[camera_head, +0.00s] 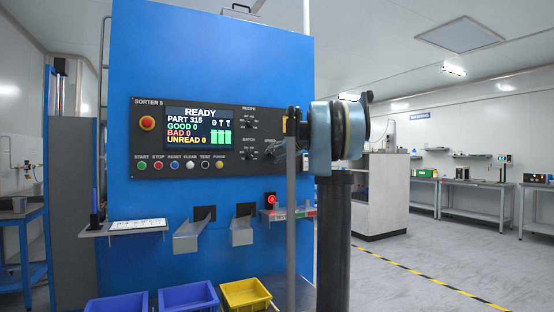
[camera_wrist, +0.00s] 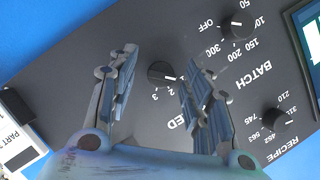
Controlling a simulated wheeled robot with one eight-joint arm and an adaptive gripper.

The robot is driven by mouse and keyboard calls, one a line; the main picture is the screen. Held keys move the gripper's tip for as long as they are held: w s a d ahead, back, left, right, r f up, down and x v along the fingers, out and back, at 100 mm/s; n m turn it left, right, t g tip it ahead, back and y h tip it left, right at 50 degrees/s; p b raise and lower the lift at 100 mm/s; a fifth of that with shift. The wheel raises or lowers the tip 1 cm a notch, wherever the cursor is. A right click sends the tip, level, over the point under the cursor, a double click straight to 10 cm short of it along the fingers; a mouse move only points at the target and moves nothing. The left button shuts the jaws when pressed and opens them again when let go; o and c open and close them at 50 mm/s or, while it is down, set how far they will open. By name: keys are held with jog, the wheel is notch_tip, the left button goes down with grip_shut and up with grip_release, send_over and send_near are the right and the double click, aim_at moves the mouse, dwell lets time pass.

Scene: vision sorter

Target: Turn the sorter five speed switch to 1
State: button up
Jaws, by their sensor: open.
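The dark sorter 5 panel (camera_head: 205,170) is on the blue machine; the wrist view shows it close up and upside down (camera_wrist: 120,25). The black round speed knob (camera_wrist: 160,75), with a pale pointer mark, lies between and beyond the fingers of my gripper (camera_wrist: 161,58). Its label is partly covered by the right finger, with "ED" showing. Small numbers including 2 and 3 show by the knob; I cannot tell which number it points at. My gripper is open, one finger on each side of the knob, with nothing held. In the head view my arm hides the speed knob.
The batch knob (camera_wrist: 236,28) and recipe knob (camera_wrist: 275,122) sit near the right finger in the wrist view. A red emergency button (camera_head: 147,124), a display (camera_head: 207,126) and a row of buttons share the panel. Chutes (camera_head: 187,237) and bins (camera_head: 245,294) stand below.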

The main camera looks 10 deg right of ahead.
jog(key=v, duration=1.1)
jog(key=shift+d, duration=0.15)
jog(key=s+a+f+n+g+h, duration=0.1)
jog(key=s+a+f+g, duration=0.3)
jog(key=s+f, duration=0.85)
jog(key=s+a+f+n+g+h, duration=0.15)
jog(key=s+a+f, duration=0.45)
jog(key=s+f, duration=0.6)
jog(key=s+d+f+g+h, duration=0.2)
jog(key=s+f, duration=0.9)
jog(key=f, duration=0.3)
jog(key=s+d+f+g+h, duration=0.2)
jog(key=s+d+f+h, duration=0.1)
jog(key=s+f, duration=0.9)
notch_tip(320, 180, down, 4)
jog(key=shift+d+r+h, duration=0.25)
jog(key=shift+d+h, duration=0.05)
jog(key=shift+h, duration=0.05)
jog(key=shift+g, duration=0.25)
